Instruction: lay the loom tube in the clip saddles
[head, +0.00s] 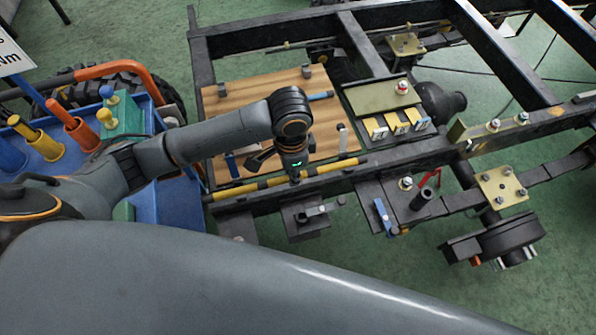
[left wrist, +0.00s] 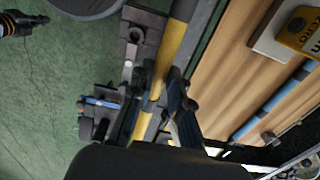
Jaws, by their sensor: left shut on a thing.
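The loom tube, a long bar banded in yellow and black (head: 253,187), lies lengthwise along the near chassis rail beside the wooden board. In the left wrist view the tube (left wrist: 172,42) runs between my fingers. My left gripper (head: 296,177) points down over the tube near its middle. Its fingers (left wrist: 162,85) are shut on the tube, one on each side. I cannot make out the clip saddles under or beside the tube, so I cannot tell whether the tube is seated or just above them. My right gripper is not in view.
The wooden board (head: 245,105) carries blue rods and small pegs. Yellow-marked blocks (head: 376,129) stand by an olive plate. A bracket plate with a grey lever (head: 312,212) juts out below the rail. A blue cart (head: 180,203) with tools is at left.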

